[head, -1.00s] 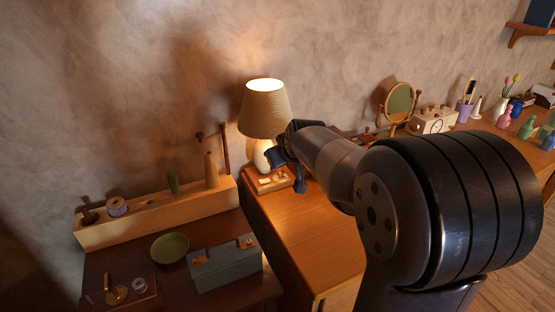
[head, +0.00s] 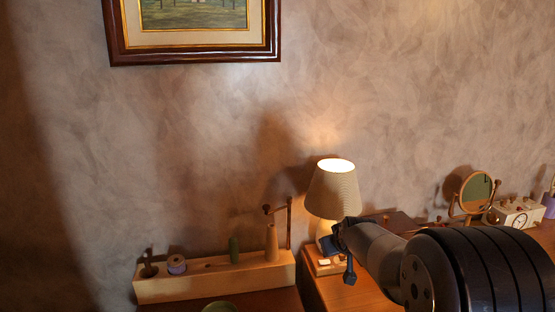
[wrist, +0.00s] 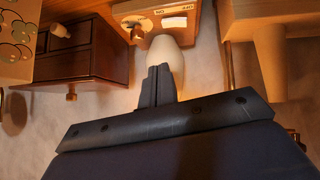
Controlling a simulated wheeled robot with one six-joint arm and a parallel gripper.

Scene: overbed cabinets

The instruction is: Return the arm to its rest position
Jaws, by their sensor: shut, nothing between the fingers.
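My arm reaches in from the lower right of the head view. My gripper (head: 345,262) is at its far end, in front of the lit table lamp (head: 333,190) and its wooden base. In the wrist view my gripper's fingers (wrist: 158,84) are together with nothing between them. They overlap the pale lamp body (wrist: 166,55) in that picture; whether they touch it I cannot tell.
A long wooden block (head: 215,278) holding spools and pegs stands left of the lamp. A round mirror (head: 475,193) and a cream clock box (head: 516,215) stand at right. A framed picture (head: 193,58) hangs above. The wrist view shows a dark drawer box (wrist: 85,55).

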